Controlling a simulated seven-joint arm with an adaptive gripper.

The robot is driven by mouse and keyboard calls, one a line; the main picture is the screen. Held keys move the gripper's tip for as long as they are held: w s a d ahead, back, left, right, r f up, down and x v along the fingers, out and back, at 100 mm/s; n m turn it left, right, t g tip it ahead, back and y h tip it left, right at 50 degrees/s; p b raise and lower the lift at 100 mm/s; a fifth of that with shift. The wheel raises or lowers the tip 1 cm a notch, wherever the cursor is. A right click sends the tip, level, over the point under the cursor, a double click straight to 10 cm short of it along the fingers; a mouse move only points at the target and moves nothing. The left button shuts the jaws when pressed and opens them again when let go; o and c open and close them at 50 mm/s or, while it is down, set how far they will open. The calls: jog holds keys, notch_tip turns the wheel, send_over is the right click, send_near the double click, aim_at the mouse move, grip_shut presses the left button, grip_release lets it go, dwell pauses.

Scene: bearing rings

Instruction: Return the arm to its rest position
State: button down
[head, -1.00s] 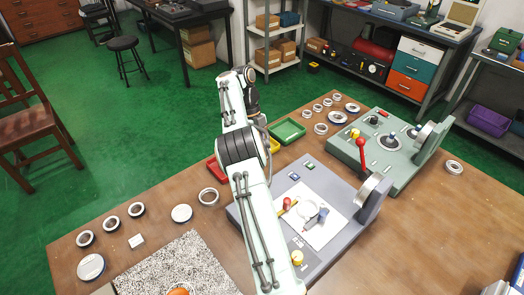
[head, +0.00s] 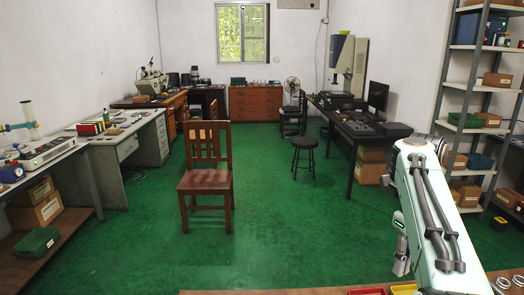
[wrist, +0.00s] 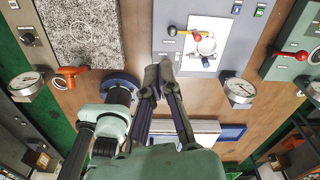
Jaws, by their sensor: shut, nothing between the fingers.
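My arm (head: 430,205) rises at the right of the head view, pale green and white with dark cables. Its far end points up and its gripper cannot be made out there. In the wrist view my gripper (wrist: 159,72) has its two dark fingers together with nothing between them. It hangs above the brown wooden table (wrist: 136,50), between a speckled mat and a grey fixture plate. The fingertips appear apart from everything.
The wrist view shows the speckled mat (wrist: 78,32), an orange part (wrist: 68,77), the grey plate (wrist: 182,60) with a red-knobbed lever (wrist: 171,31), and dial gauges (wrist: 239,90). The head view shows a chair (head: 205,170), a stool (head: 305,145) and open green floor (head: 270,230).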

jog(key=s+a+r+n, duration=0.3)
jog(key=s+a+n, duration=0.3)
jog(key=s+n, duration=0.15)
jog(key=s+a+f+n, duration=0.5)
jog(key=s+f+n, duration=0.2)
jog(key=n, duration=0.6)
jog(key=s+a+f+n+y, duration=0.1)
jog(key=s+a+f+n, duration=0.4)
jog(key=n, duration=0.8)
jog(key=s+f, duration=0.2)
jog(key=s, duration=0.1)
jog(key=shift+s+a+f+t, duration=0.15)
jog(key=shift+s+f+t, duration=0.15)
jog(key=shift+f, duration=0.1)
